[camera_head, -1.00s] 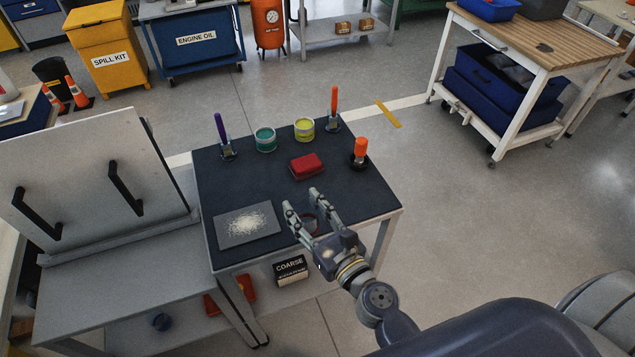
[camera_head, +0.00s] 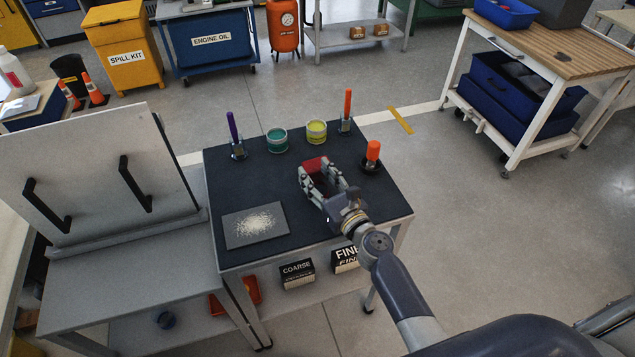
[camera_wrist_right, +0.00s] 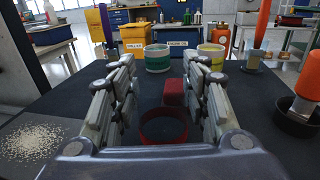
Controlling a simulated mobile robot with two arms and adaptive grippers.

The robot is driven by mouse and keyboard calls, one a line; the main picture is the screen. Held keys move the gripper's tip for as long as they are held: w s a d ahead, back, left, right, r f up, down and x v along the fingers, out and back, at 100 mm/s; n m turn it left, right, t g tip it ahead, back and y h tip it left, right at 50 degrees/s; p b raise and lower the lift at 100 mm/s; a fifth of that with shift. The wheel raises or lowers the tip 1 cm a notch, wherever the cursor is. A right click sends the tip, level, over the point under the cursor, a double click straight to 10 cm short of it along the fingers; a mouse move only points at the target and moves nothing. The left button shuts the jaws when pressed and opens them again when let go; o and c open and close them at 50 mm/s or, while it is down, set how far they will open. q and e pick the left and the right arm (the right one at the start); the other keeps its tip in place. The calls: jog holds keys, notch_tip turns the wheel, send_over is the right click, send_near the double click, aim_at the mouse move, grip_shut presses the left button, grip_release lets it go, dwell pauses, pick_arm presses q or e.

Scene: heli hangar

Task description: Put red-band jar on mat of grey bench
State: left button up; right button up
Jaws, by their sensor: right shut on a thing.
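The red-band jar (camera_wrist_right: 163,127), a dark round jar with a red rim, sits between the fingers of my right gripper (camera_head: 322,176). The right gripper is shut on it above the dark tabletop (camera_head: 290,190); the height of the jar's base is hard to judge. The head view mostly hides the jar behind the fingers. A red block (camera_head: 316,163) lies just beyond, and also shows in the wrist view (camera_wrist_right: 174,92). A grey bench (camera_head: 130,265) with an upright handled panel (camera_head: 100,180) stands at left; I cannot make out a mat on it. My left gripper is out of view.
On the dark table stand a teal tin (camera_head: 277,140), a yellow tin (camera_head: 316,131), a purple-handled tool (camera_head: 235,135), an orange-handled tool (camera_head: 346,110) and an orange-topped item (camera_head: 372,157). A grey sheet with white grains (camera_head: 235,233) lies front left. COARSE and FINE boxes (camera_head: 297,273) sit below.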

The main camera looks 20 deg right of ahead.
jog(key=shift+f, duration=0.5)
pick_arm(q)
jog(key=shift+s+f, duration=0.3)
pick_arm(e)
jog(key=shift+r, duration=0.1)
jog(key=o, duration=1)
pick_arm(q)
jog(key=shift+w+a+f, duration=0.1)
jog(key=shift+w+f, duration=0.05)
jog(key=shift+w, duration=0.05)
pick_arm(e)
jog(key=shift+o, duration=0.2)
